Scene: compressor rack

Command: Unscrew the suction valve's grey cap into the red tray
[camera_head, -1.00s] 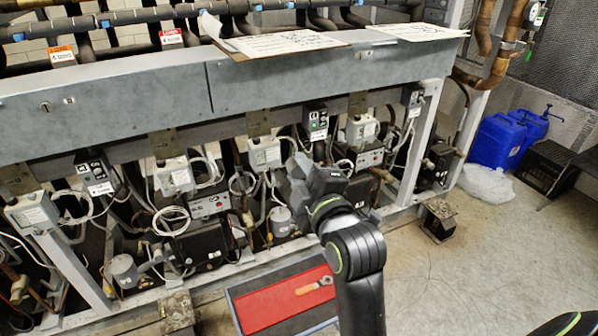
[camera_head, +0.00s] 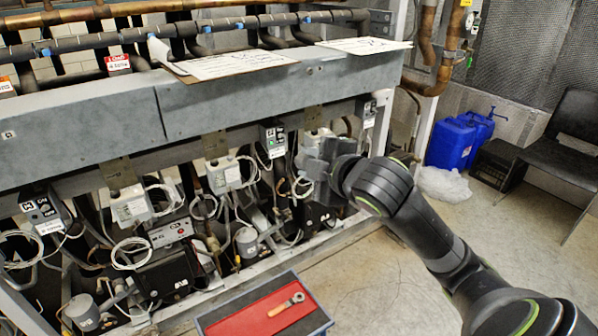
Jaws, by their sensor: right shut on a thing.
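My right gripper (camera_head: 318,166) is in front of the compressor rack, below its grey beam. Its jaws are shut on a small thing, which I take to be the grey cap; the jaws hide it. The suction valve cannot be made out behind the gripper and forearm. The red tray (camera_head: 243,319), with a blue-grey rim, is low in front of the rack, below and left of the gripper. A ratchet wrench (camera_head: 287,305) with an orange-brown handle lies in it. My left gripper is out of view.
The grey beam (camera_head: 260,98) runs above the gripper, with paper sheets (camera_head: 235,64) on top. Grey control boxes, cables and compressors crowd the rack below. Blue jugs (camera_head: 455,142) and a black chair (camera_head: 570,140) stand at the right. Floor right of the tray is open.

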